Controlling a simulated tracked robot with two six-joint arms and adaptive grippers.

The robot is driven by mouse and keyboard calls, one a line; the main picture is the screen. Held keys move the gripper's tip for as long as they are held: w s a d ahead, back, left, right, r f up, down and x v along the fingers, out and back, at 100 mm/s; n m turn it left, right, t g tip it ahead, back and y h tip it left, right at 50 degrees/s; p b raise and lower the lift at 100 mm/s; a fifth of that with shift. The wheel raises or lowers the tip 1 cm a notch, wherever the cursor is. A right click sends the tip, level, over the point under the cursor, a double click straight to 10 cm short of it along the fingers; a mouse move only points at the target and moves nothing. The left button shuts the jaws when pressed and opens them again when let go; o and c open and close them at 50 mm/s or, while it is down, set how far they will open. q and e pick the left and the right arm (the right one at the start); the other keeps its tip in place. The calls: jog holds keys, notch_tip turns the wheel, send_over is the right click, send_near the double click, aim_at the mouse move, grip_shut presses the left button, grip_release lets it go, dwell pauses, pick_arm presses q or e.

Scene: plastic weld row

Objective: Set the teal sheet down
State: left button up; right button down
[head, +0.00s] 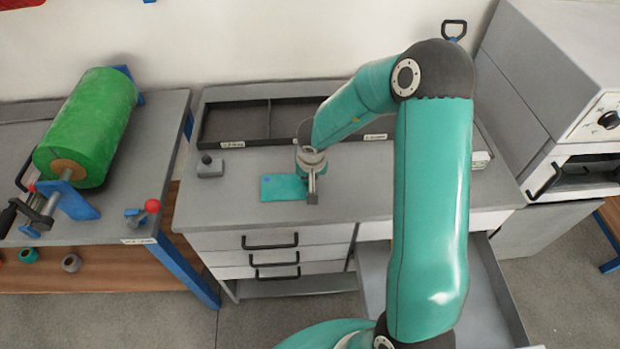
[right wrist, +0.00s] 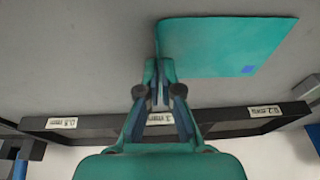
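The teal sheet (head: 283,188) lies flat at or just above the grey bench top, left of my right gripper (head: 312,195). I cannot tell from these views whether it fully touches the bench. In the right wrist view the sheet (right wrist: 225,45) shows a small blue square near one corner. There the fingers of my right gripper (right wrist: 162,82) are nearly together at the sheet's near left corner and appear to pinch its edge. The exact contact is small and partly hidden by the fingers. My left gripper is not in view.
A black divided tray (head: 235,124) with white labels stands behind the sheet. A small grey block with a black knob (head: 210,167) is to the left. A green roll (head: 88,128) is on the left bench, an oven-like box (head: 570,75) at right. An open drawer (head: 485,300) juts out front right.

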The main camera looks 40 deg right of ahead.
jog(key=c, duration=1.3)
grip_release()
jog(key=shift+r, duration=0.1)
